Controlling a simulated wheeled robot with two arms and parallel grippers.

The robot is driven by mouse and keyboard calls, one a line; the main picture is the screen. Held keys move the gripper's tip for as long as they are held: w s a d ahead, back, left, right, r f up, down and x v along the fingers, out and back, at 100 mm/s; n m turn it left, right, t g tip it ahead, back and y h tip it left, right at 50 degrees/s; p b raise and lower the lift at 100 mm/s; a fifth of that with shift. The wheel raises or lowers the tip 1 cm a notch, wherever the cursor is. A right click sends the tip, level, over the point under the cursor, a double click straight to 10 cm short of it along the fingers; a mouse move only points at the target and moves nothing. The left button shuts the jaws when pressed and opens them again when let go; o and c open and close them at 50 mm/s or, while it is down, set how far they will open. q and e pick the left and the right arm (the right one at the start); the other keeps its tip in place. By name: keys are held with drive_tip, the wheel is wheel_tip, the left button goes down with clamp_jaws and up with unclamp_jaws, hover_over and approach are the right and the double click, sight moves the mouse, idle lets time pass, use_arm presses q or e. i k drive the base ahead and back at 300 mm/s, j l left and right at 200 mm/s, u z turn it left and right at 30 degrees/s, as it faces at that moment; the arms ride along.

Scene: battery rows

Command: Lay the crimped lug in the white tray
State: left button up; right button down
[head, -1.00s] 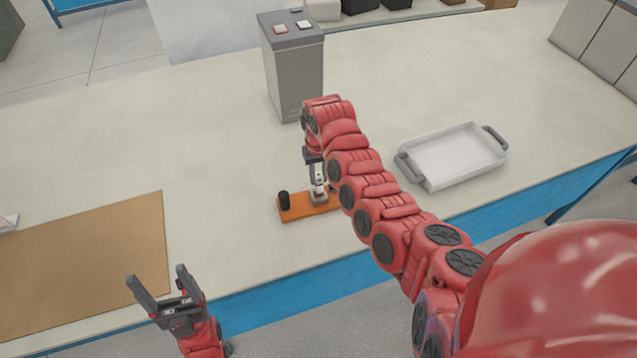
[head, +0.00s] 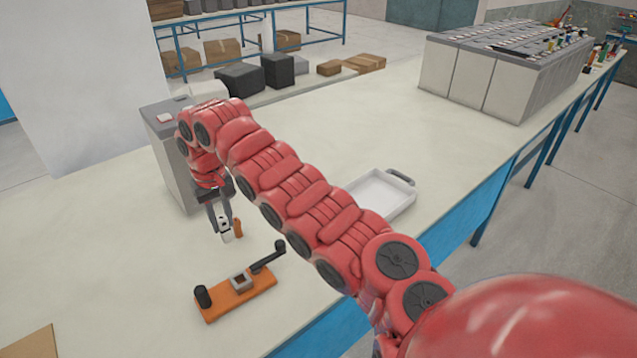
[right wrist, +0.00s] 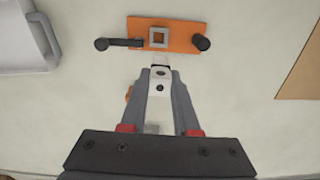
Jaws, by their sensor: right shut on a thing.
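My right gripper (head: 223,222) is shut on the crimped lug (head: 226,236), a small white-silver piece with a short orange part (head: 238,228) beside it. The lug hangs in the air above the table; in the right wrist view the lug (right wrist: 160,82) sits between the fingertips. The white tray (head: 404,209) lies on the table to the right, partly hidden behind my right arm. The tray's edge and grey handle also show at the left of the right wrist view (right wrist: 46,38). My left gripper is out of view.
An orange crimping base (head: 237,296) with a square socket, black knob and black lever lies below the gripper. A grey battery box (head: 172,160) stands behind the gripper. A row of batteries (head: 480,75) stands far right. Table around the tray is clear.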

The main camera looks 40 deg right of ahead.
sight(366, 206)
drive_tip(key=i+l+z, duration=0.1)
drive_tip(key=z, duration=0.3)
drive_tip(key=i+l+z, duration=0.15)
drive_tip(key=z, duration=0.2)
drive_tip(key=i+l+z, duration=0.15)
drive_tip(key=z, duration=0.25)
drive_tip(key=i+j, duration=0.15)
drive_tip(key=i, duration=0.15)
drive_tip(key=i+j, duration=0.2)
drive_tip(key=i, duration=0.1)
